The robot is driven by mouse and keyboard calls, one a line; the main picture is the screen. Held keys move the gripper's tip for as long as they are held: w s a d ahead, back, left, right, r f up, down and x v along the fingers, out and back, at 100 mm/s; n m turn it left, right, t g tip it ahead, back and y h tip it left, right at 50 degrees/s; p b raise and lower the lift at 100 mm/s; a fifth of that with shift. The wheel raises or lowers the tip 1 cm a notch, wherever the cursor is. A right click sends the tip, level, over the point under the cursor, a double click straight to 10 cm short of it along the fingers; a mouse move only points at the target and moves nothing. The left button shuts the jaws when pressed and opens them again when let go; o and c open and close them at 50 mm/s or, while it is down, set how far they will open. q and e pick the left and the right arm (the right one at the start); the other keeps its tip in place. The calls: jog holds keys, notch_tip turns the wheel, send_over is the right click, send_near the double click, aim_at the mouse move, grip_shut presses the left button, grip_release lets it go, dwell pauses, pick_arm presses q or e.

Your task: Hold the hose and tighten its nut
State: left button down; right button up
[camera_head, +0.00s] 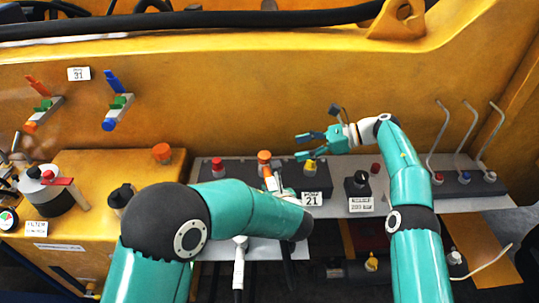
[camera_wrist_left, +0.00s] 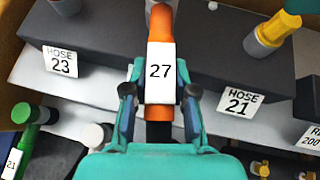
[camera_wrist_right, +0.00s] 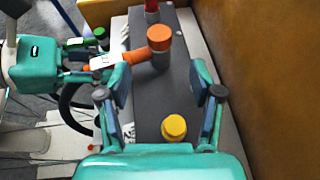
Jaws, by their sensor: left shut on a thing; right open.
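The orange hose end (camera_wrist_left: 160,30) carries a white tag reading 27 (camera_wrist_left: 160,72). My left gripper (camera_wrist_left: 160,90) is shut on it; in the head view this gripper (camera_head: 273,186) is partly hidden by my left arm. The hose end (camera_wrist_right: 128,56) reaches an orange-topped fitting (camera_wrist_right: 160,38) on the dark manifold block (camera_wrist_right: 147,100); I cannot tell how firmly they are joined. My right gripper (camera_wrist_right: 160,78) is open and empty above the block, with a yellow fitting (camera_wrist_right: 174,127) below and between its fingers. In the head view it (camera_head: 308,146) points left, right of the orange fitting (camera_head: 264,157).
A red fitting (camera_head: 218,167) stands left of the orange one. A Hose 21 plate (camera_wrist_left: 240,102) and a Hose 23 plate (camera_wrist_left: 60,60) mark the block's front. A yellow wall (camera_head: 230,100) rises behind. Bent grey levers (camera_head: 440,135) stand at right.

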aim_at(270, 155)
jog(key=x, duration=1)
jog(key=shift+a+f, duration=0.1)
jog(key=c, duration=1.1)
